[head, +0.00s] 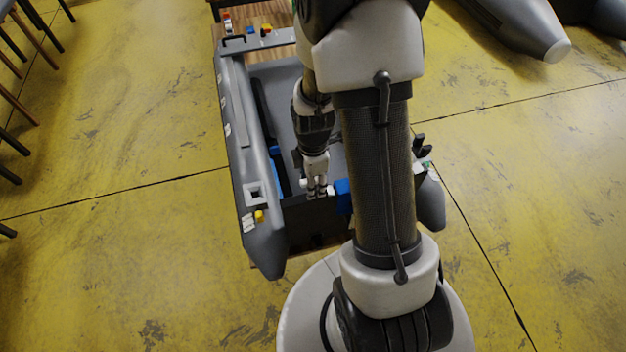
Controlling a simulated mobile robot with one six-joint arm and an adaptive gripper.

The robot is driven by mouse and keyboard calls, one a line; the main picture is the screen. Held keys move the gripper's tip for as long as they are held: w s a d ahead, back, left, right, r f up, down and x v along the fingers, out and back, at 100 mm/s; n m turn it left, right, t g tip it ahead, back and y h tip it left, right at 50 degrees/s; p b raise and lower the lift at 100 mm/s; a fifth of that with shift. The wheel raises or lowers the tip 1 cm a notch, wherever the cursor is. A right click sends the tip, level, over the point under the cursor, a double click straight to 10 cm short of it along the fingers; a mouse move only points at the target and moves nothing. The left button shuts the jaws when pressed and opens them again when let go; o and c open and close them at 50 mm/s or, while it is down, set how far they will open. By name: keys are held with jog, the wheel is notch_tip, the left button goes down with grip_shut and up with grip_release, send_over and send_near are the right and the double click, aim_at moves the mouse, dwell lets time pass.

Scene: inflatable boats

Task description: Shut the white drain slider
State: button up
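My gripper (317,187) points down over the inner side of the dark transom (310,215) of a grey inflatable boat (238,140). Its fingertips are small and close together, and I cannot tell whether they are open or shut. A small white piece (331,190) shows just right of the fingertips, beside a blue part (343,195) on the transom. It may be the drain slider, but its position cannot be read. I cannot tell whether the gripper touches it. My arm hides much of the boat's right side.
A yellow piece (259,216) and a square white-rimmed fitting (254,193) sit on the left tube. Small coloured items lie on the wooden surface (275,20) at the far end. Chair legs (22,95) stand at left. Another grey boat (520,25) lies at upper right. The yellow floor beside the boat is clear.

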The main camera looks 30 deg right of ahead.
jog(key=shift+r, duration=0.1)
jog(key=shift+r+p, duration=2.65)
jog(key=shift+r, duration=0.75)
jog(key=shift+w+r, duration=0.1)
jog(key=s+a+r+m+t+b, duration=0.1)
jog(key=s+a+r+m+b, duration=0.2)
jog(key=r, duration=0.4)
jog(key=a+r+m+t+b, duration=0.1)
jog(key=a+r+m+b, duration=0.1)
jog(key=a+r+m, duration=0.3)
jog(key=s+a+r+m+t+b, duration=0.2)
jog(key=s+r+m, duration=0.4)
jog(key=s, duration=0.4)
jog(key=shift+s+a+m+t+b, duration=0.3)
jog(key=shift+s+a+m+b, duration=0.1)
jog(key=shift+b, duration=0.35)
